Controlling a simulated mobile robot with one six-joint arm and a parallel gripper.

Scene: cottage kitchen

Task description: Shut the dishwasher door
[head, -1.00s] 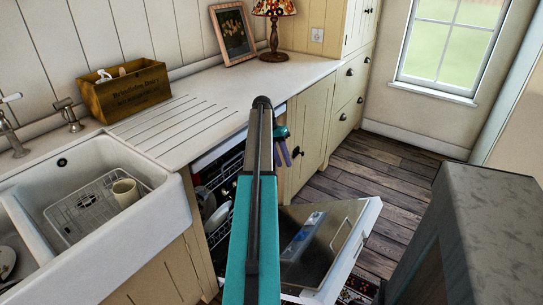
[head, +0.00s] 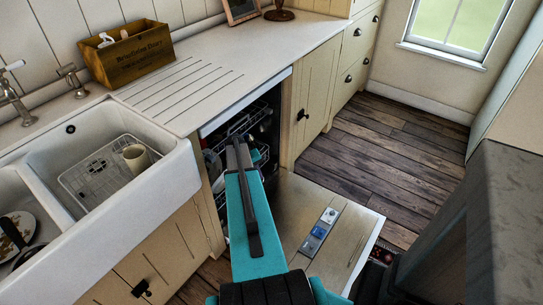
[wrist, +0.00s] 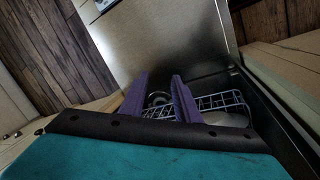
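The dishwasher door (head: 300,205) is folded down, its inner metal face up with a detergent dispenser (head: 319,232) on it. The door also shows in the wrist view as a steel panel (wrist: 185,40). The dishwasher opening (head: 268,118) is under the counter, with wire racks (wrist: 222,104) inside. My arm reaches down to the opening in the head view and hides the gripper. In the wrist view my gripper (wrist: 161,84) has two purple fingers apart, nothing between them, seen over the rack near the door's hinge side. I cannot tell whether it touches anything.
A white sink (head: 165,190) with a cup (head: 136,157) is at left. A wooden box (head: 128,55) stands on the counter (head: 215,75). A dark grey block-like unit (head: 475,230) stands close at right. Wooden floor (head: 385,140) is clear beyond the door.

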